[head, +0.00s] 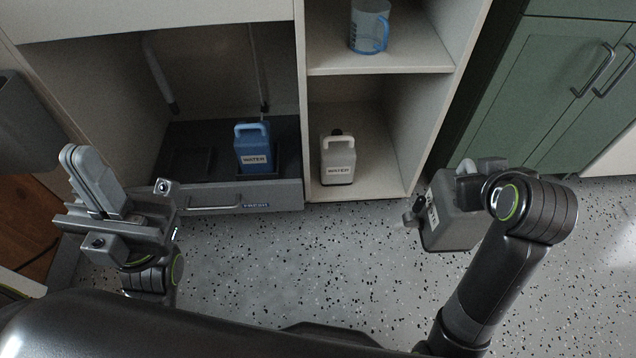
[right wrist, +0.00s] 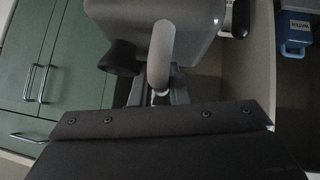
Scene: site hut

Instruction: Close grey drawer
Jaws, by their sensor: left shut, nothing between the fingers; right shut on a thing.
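The grey drawer (head: 278,196) is at the bottom of the open cabinet, with a bar handle (head: 214,206) and a small blue label on its front. I look down into its dark tray, and I cannot tell how far its front stands out. A blue water jug (head: 252,150) stands upright in it. My left gripper (head: 76,160) is shut and empty, left of the drawer; my left arm hides the drawer's left end. My right gripper (head: 480,175) is shut on a grey water jug (head: 455,222), off the floor; its grey body shows in the right wrist view (right wrist: 200,18).
A white water jug (head: 338,160) stands in the lower shelf bay right of the drawer. A clear measuring jug (head: 369,25) with a blue handle is on the shelf above. Green cupboard doors (head: 540,90) stand at the right. The speckled floor (head: 300,265) before the drawer is clear.

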